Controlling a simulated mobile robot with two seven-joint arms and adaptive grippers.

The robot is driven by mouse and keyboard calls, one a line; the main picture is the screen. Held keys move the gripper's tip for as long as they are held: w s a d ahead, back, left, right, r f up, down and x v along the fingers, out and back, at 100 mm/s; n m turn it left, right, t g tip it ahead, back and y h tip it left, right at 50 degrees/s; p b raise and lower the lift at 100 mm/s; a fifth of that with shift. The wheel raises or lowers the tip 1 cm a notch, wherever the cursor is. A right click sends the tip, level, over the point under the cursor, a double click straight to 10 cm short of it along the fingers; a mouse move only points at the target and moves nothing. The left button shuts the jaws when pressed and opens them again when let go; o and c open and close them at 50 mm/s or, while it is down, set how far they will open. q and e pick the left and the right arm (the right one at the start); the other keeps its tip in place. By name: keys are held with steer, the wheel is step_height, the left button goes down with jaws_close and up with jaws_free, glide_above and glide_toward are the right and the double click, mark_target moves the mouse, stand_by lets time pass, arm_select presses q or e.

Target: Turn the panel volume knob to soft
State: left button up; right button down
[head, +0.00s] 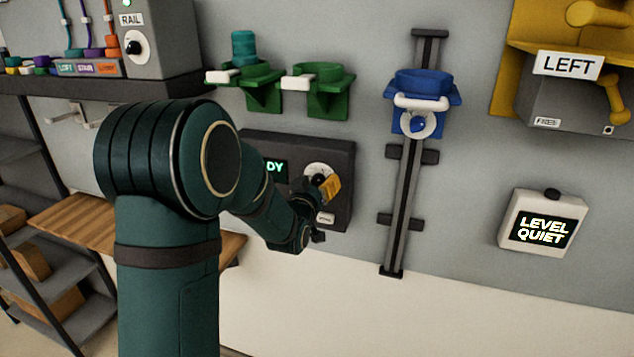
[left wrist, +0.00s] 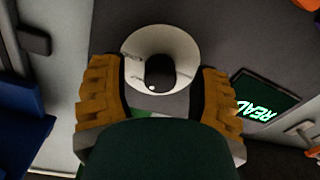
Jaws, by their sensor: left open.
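The dark panel (head: 342,160) on the wall carries a round white dial with a black volume knob (head: 318,179) and a green-lit display (head: 276,168), partly hidden by my left arm. In the left wrist view the knob (left wrist: 159,71) stands in the white dial (left wrist: 183,47), with a small white dot near its lower end. My left gripper (head: 327,190) is at the panel. Its orange-padded fingers are open, one each side of the knob in the left wrist view (left wrist: 161,92), with gaps between. Whether the fingertips reach past the knob's face I cannot tell. My right gripper is not in view.
A white box (head: 513,216) on the right reads LEVEL QUIET. A blue holder (head: 421,83) sits on a vertical rail right of the panel. Green holders (head: 320,90) are above it. A wooden shelf (head: 75,220) is at left.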

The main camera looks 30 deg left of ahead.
arm_select(q)
steer(key=shift+o, duration=0.2)
steer(key=shift+w, duration=0.15)
jaws_close()
steer(key=shift+f+n+b, duration=0.1)
steer(key=shift+n+b, duration=0.2)
steer(key=shift+b, duration=0.3)
steer(key=n+b, duration=0.1)
steer(key=b, duration=0.2)
steer(key=n+b, duration=0.2)
steer(key=b, duration=0.1)
steer(key=n+b, duration=0.2)
steer(key=b, duration=0.1)
steer(key=shift+f+b, duration=0.25)
steer(key=shift+b, duration=0.05)
steer(key=n+b, duration=0.4)
steer(key=b, duration=0.2)
steer(key=shift+r, duration=0.1)
steer(key=shift+r+n+b, duration=0.2)
steer(key=shift+n+b, duration=0.9)
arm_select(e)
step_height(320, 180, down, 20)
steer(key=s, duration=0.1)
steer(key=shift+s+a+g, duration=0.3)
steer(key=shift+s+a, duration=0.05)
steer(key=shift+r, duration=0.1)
